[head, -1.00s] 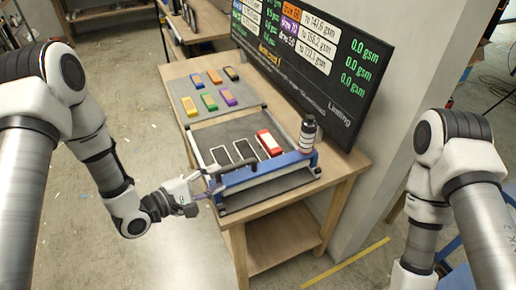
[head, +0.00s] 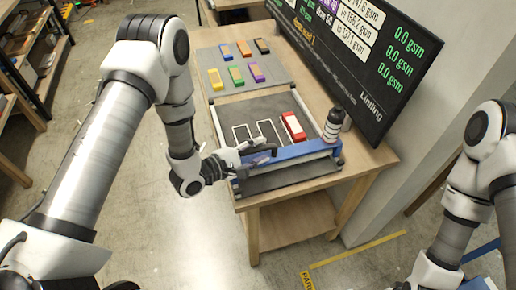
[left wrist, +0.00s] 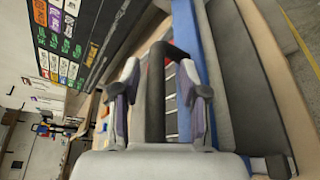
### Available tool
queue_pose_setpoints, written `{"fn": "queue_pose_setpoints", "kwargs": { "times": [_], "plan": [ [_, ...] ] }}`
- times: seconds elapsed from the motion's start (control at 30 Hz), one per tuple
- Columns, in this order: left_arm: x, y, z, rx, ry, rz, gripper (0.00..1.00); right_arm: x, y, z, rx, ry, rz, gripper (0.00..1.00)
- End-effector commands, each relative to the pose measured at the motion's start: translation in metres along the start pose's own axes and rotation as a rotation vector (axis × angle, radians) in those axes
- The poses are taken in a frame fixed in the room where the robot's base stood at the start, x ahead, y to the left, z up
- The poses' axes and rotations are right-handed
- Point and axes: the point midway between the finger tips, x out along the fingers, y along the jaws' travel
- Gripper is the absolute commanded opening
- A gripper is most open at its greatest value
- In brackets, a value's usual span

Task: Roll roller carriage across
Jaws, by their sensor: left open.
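The blue roller carriage (head: 304,152) lies across the near end of the dark bed (head: 258,109) of a framed press on the wooden table. It shows in the left wrist view as a blue bar (left wrist: 185,35). A black handle stands at its left part; in the left wrist view the handle (left wrist: 156,85) lies between the fingers. My left gripper (head: 258,154) is open around the handle, with gaps visible on both sides. A red block (head: 293,126) with a white top sits in the right of several white outlines on the bed. My right gripper is out of view.
A grey mat (head: 222,62) behind the press holds several coloured blocks. A black and white bottle (head: 334,123) stands at the carriage's right end. A large dark screen (head: 365,60) stands along the table's right side. The bed between carriage and mat holds only the red block.

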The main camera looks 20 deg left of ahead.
Motion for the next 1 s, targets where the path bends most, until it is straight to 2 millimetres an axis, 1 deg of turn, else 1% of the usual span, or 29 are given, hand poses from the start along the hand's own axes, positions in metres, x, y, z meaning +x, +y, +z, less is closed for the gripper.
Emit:
{"fn": "queue_pose_setpoints", "kwargs": {
  "times": [0.07,0.1,0.13,0.17,0.2,0.47,0.57,0.67,0.77,0.87,1.0],
  "plan": [
    [0.0,0.0,0.0,0.0,0.0,0.0,0.43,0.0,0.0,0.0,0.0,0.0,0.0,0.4],
    [0.0,0.0,0.0,0.0,0.0,0.0,0.36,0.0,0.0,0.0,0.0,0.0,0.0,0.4],
    [0.0,0.0,0.0,0.0,0.0,0.0,0.26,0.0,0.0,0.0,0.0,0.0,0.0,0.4],
    [0.0,0.0,0.0,0.0,0.0,0.0,0.15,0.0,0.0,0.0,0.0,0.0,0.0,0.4],
    [0.0,0.0,0.0,0.001,0.0,0.0,0.01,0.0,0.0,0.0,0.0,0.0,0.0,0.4],
    [0.0,-0.002,-0.001,0.0,0.0,-0.005,0.0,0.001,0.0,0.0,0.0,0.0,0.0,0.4],
    [0.001,0.0,-0.004,0.0,0.001,-0.004,0.0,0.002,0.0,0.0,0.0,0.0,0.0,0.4],
    [0.004,0.005,-0.012,0.001,0.001,-0.004,0.0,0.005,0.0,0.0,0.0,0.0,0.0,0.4],
    [0.009,0.013,-0.025,0.001,0.003,-0.002,0.0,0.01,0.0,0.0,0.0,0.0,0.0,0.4],
    [0.016,0.025,-0.043,0.002,0.003,0.001,0.0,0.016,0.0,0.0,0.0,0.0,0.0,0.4],
    [0.028,0.047,-0.075,0.004,0.003,0.002,0.0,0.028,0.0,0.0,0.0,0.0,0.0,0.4]
  ]
}}
